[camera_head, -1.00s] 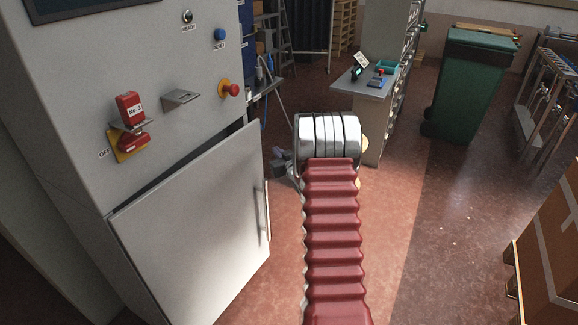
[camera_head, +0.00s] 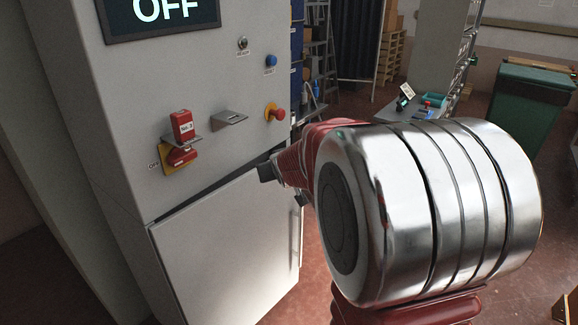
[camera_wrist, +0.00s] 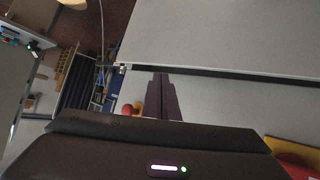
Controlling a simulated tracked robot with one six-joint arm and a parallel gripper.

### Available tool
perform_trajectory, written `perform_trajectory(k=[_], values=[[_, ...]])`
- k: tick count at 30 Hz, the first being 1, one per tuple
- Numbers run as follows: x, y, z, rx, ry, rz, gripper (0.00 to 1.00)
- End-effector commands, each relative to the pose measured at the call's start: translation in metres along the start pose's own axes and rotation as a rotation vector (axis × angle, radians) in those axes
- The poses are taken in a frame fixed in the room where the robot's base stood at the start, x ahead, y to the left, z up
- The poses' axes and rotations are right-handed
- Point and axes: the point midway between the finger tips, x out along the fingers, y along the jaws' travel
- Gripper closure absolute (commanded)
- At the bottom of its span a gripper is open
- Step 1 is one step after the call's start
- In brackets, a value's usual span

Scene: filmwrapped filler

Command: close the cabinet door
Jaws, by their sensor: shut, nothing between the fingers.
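The grey cabinet door (camera_head: 225,255) shows in the head view at lower left, below the control panel. It stands ajar, with a dark gap along its top edge and a handle (camera_head: 301,232) at its right side. My gripper (camera_head: 265,173) is shut and empty near the door's upper right corner; whether it touches the door is unclear. In the wrist view, my dark fingers (camera_wrist: 162,78) lie together by the dark gap between the door (camera_wrist: 220,35) and the panel. My arm hides the area right of the door.
The cabinet front (camera_head: 130,110) carries a red emergency button (camera_head: 273,111), a small metal bracket (camera_head: 230,119) and a red padlocked switch (camera_head: 182,127). A workbench (camera_head: 385,113) and a green bin (camera_head: 530,100) stand behind. A cardboard box (camera_head: 570,305) is at lower right.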

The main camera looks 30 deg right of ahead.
Motion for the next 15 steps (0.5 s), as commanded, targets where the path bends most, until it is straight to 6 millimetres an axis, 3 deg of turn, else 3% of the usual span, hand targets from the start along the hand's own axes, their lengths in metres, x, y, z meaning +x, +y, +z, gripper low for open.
perform_trajectory(k=[8, 15], values=[[-0.08, -0.044, 0.018, -0.014, -0.101, -0.044, 1.0], [-0.148, -0.076, 0.05, -0.03, -0.196, -0.094, 1.0]])
